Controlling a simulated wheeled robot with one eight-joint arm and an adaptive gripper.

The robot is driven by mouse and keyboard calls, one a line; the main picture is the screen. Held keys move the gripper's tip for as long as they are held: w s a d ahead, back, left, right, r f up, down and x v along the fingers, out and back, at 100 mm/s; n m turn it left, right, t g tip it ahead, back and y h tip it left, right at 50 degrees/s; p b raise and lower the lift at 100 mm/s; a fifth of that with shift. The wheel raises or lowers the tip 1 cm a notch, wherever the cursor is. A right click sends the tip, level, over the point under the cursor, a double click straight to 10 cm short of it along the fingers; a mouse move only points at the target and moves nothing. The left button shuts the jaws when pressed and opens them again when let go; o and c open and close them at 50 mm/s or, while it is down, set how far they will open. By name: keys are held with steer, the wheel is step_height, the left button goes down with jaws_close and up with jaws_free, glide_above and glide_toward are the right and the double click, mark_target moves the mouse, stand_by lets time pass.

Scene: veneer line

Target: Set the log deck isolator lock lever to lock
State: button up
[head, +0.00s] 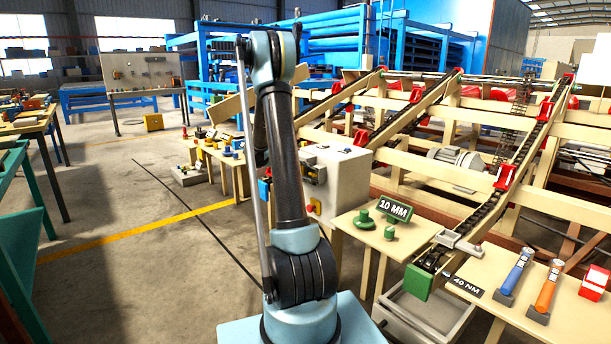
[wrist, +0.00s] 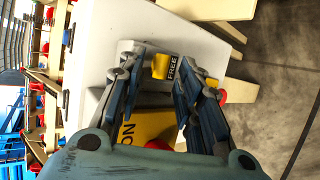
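A pale grey control cabinet (head: 343,188) stands behind my arm in the head view; its panel is partly covered by the arm. In the wrist view the cabinet face (wrist: 195,42) carries a small yellow part (wrist: 160,66) beside a dark label reading FREE (wrist: 173,68). A larger yellow plate (wrist: 148,126) with ON printed on it lies lower, partly behind my fingers. My gripper (wrist: 163,62) is open, its fingertips on either side of the yellow part and label. I cannot tell whether they touch it. No lock label is legible.
Red knobs (wrist: 221,96) show beside the right finger. In the head view, a table (head: 350,222) with green parts and a 10 MM sign (head: 395,209) stands right of the cabinet. Beige conveyor frames (head: 450,172) rise behind.

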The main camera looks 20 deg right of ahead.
steer(key=v, duration=0.7)
steer(key=shift+a+r, duration=0.2)
steer(key=shift+a, duration=0.2)
steer(key=shift+w, duration=0.15)
steer(key=s+a+r+t+y, duration=0.1)
steer(key=s+a+y, duration=0.2)
steer(key=s, duration=0.9)
steer(key=s+a+r+t+y, duration=0.1)
steer(key=s+a+r+y, duration=0.15)
steer(key=s, duration=0.85)
steer(key=s+a+f+y, duration=0.3)
steer(key=s+a+f, duration=0.2)
steer(key=s, duration=0.5)
steer(key=s+a+f+m+t+y, duration=0.1)
steer(key=s+a+f+y, duration=0.2)
steer(key=s+a+f, duration=0.3)
steer(key=s, duration=0.4)
steer(key=shift+f+y, duration=0.2)
steer(key=shift+y, duration=0.15)
steer(key=shift+s, duration=0.1)
